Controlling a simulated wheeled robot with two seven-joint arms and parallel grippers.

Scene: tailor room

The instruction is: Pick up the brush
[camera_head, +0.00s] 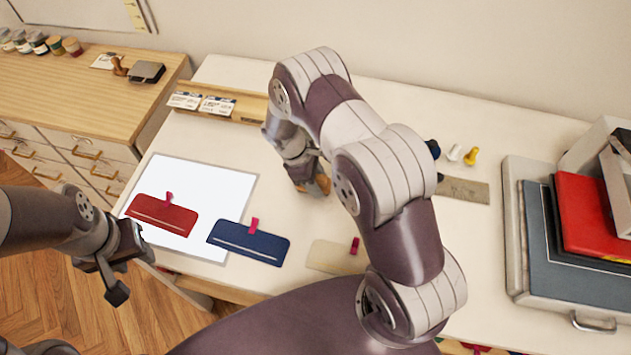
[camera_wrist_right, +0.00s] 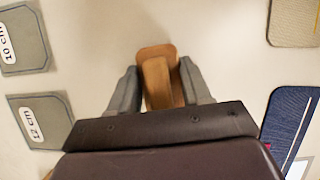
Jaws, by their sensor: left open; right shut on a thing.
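The brush shows as a brown wooden piece (camera_wrist_right: 157,72) between the two grey fingers in the right wrist view. In the head view only a small orange-brown part of it (camera_head: 323,184) shows under the right gripper. My right gripper (camera_head: 311,184) is shut on it, over the middle of the white table; its fingers also show in the wrist view (camera_wrist_right: 158,90). The brush's bristles cannot be made out, nor whether it touches the table. My left gripper (camera_head: 122,275) is open and empty, off the table's front left edge, far from the brush.
A red pouch (camera_head: 165,214) and a blue pouch (camera_head: 248,243) lie around a white sheet (camera_head: 212,183); a beige pouch (camera_head: 337,257) lies right of them. Size cards (camera_head: 217,106) stand behind.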

